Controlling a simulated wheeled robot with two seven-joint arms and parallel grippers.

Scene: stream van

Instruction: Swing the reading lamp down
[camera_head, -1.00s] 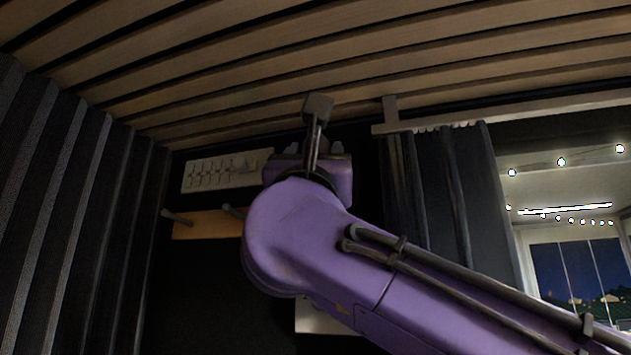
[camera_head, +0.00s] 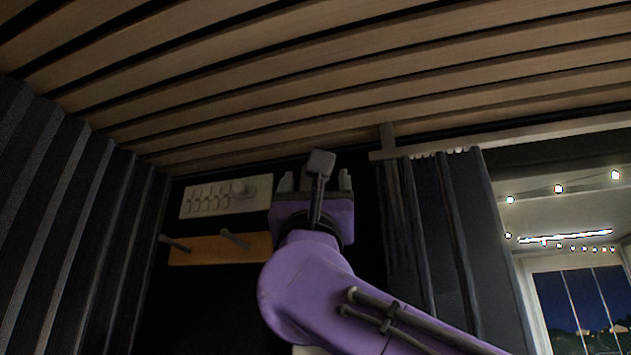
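I cannot make out the reading lamp in this view; it may be hidden behind my arm or out of frame. My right gripper (camera_head: 317,182) is at the end of the purple arm that comes in from the lower right. It points up in front of the dark back wall. Its fingers stand apart on either side of a grey square-headed stalk, which appears to be part of my wrist. I see nothing held between them, though the stalk hides the middle. My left gripper is not in view.
A pale panel (camera_head: 212,198) and a wooden peg rail (camera_head: 205,249) with two pegs are on the back wall, left of the gripper. Dark curtains (camera_head: 440,240) hang to the right beside a window. The slatted ceiling (camera_head: 300,70) is above.

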